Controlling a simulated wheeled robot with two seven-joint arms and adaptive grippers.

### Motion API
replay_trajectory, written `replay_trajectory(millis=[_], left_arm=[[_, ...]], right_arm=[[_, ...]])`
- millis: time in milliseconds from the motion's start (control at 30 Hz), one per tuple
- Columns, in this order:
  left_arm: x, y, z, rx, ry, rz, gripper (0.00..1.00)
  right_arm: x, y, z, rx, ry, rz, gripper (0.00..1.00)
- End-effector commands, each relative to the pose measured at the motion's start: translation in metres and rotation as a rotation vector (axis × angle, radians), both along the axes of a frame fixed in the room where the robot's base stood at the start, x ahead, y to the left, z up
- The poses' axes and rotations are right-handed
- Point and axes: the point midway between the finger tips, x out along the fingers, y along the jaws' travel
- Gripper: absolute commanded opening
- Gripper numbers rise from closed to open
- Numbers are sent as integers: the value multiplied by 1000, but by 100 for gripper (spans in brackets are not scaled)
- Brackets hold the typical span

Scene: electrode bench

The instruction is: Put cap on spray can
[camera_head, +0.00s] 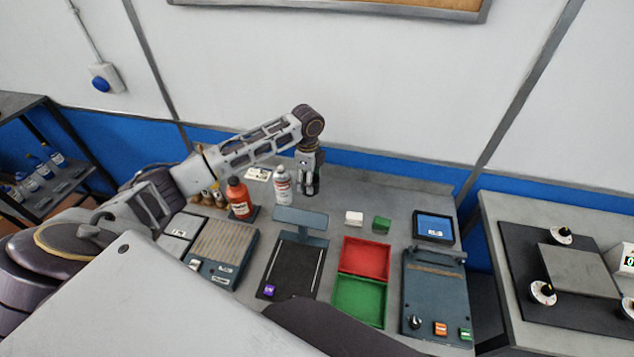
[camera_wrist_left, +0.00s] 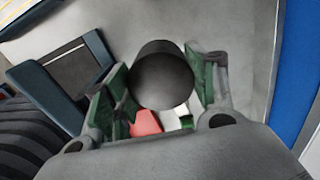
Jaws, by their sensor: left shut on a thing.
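The spray can (camera_head: 282,185) stands upright at the back of the bench, white with a reddish label and a pale top. My left gripper (camera_head: 308,188) is just to its right in the head view, pointing down. In the left wrist view, the left gripper's green-padded fingers (camera_wrist_left: 165,95) are shut on a dark round cap (camera_wrist_left: 163,78). The cap is hard to make out between the fingers in the head view. The can does not show clearly in the wrist view. My right gripper is not in view.
An orange-red bottle (camera_head: 239,197) and small brown bottles stand left of the can. A dark stand (camera_head: 300,219) is in front. White (camera_head: 354,217) and green (camera_head: 381,224) blocks, a red tray (camera_head: 364,258) and a green tray (camera_head: 359,301) lie to the right.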

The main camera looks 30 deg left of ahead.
Motion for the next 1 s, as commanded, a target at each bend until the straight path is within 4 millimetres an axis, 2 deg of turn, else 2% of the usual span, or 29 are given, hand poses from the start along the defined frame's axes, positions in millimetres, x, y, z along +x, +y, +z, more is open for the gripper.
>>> replay_trajectory(millis=[33,267,400,700,1000], left_arm=[[1,8,10,0,0,17,47],[7,44,46,-1,0,118,47],[9,63,64,-1,0,257,47],[13,87,87,0,0,546,47],[13,100,102,0,0,815,47]], right_arm=[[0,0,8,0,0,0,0],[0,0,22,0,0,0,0],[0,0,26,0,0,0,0],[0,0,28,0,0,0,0],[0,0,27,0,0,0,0]])
